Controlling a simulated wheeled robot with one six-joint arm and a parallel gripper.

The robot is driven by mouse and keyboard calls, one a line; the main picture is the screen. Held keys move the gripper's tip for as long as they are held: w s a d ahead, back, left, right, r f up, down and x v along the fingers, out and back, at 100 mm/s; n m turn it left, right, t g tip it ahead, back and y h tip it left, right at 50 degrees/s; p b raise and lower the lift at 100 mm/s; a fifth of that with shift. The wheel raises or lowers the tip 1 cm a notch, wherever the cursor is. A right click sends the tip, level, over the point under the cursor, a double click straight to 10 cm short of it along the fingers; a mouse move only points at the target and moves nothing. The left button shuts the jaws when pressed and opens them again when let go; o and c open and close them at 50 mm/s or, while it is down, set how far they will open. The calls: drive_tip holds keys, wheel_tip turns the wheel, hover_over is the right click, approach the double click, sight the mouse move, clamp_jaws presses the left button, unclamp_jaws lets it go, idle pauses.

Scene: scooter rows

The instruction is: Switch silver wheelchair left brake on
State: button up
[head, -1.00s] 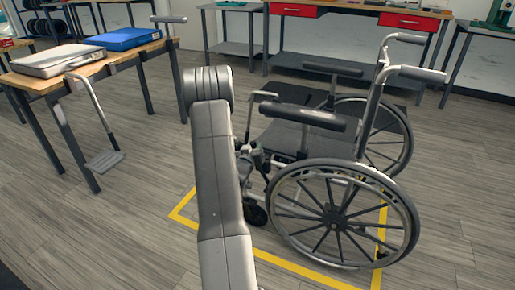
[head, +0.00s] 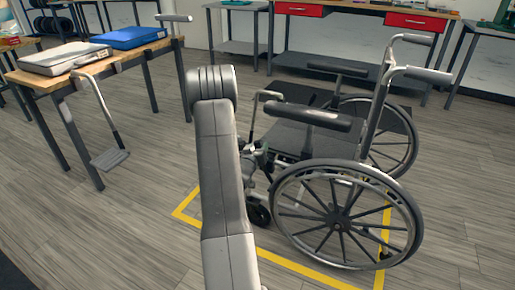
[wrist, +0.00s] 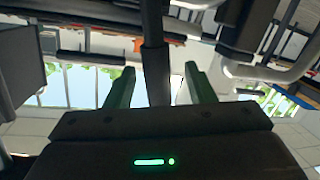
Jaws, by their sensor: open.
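The silver wheelchair (head: 371,118) stands upright at the right in the head view, with black seat, armrests and large spoked wheels. Its near large wheel (head: 340,215) faces me. My arm crosses in front of the chair's front left part, and my gripper cannot be made out clearly there. In the wrist view my gripper (wrist: 158,78) is open, its two green-grey fingers apart. A dark upright rod with a thicker grip (wrist: 154,62) stands between the fingers, with gaps showing on both sides. It looks like a lever, but its link to the chair is unclear.
Yellow floor tape (head: 303,270) runs around the chair. A bench with red drawers (head: 420,21) stands behind. Floor between is clear.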

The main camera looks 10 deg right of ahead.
drive_tip(key=p+v, duration=0.2)
drive_tip(key=v, duration=1.1)
drive_tip(key=shift+s, duration=0.15)
drive_tip(key=shift+a, duration=0.1)
drive_tip(key=b+x, duration=0.2)
drive_tip(key=x, duration=1.2)
drive_tip(key=shift+s, duration=0.15)
